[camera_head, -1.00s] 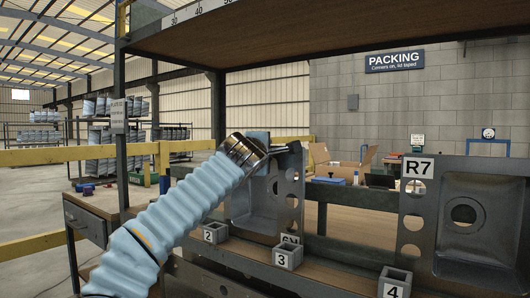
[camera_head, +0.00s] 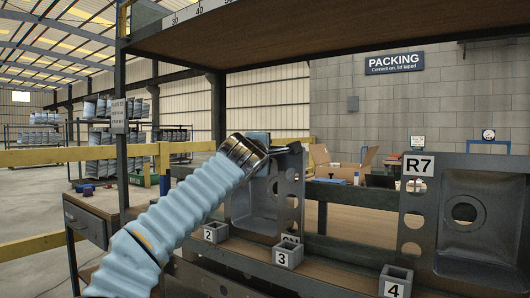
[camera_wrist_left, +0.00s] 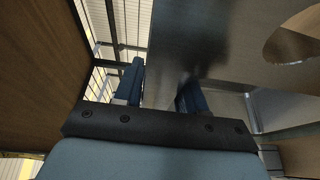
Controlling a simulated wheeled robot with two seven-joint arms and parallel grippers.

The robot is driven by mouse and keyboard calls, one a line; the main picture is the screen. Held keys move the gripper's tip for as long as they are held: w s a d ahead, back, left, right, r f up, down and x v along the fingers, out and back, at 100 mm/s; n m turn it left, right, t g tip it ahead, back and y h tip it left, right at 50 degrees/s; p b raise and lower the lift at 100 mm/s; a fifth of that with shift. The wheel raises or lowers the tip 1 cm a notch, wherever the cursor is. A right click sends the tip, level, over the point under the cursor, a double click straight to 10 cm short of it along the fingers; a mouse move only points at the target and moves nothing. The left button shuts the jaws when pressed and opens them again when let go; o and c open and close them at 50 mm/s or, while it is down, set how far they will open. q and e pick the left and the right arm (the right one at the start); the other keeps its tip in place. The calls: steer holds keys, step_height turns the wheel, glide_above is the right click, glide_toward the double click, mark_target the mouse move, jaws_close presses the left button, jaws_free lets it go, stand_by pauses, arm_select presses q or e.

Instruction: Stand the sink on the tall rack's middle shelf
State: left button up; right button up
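A grey metal sink (camera_head: 262,203) stands upright on the rack's wooden middle shelf (camera_head: 320,270), behind the blocks marked 2 and 3. A strip of round holes runs down its right side, and a label at its foot is partly hidden by block 3. My left gripper (camera_head: 275,147) is at the sink's top edge, and my arm hides the sink's upper left. In the left wrist view the two blue fingers (camera_wrist_left: 160,92) stand apart, with a visible gap. A metal sheet (camera_wrist_left: 235,45) reaches close to them; firm contact cannot be told. My right gripper is out of view.
A second sink (camera_head: 480,222), marked R7, stands to the right behind block 4 (camera_head: 395,282). Number blocks 2 (camera_head: 215,233) and 3 (camera_head: 286,256) line the shelf's front. An upper shelf (camera_head: 330,30) hangs overhead. A rack post (camera_head: 122,120) stands at left.

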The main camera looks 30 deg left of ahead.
arm_select(q)
steer(key=o, duration=0.4)
steer(key=shift+f, duration=0.1)
steer(key=b+v, duration=0.4)
steer(key=v, duration=0.9)
steer(key=shift+s, duration=0.4)
steer(key=shift+d, duration=0.1)
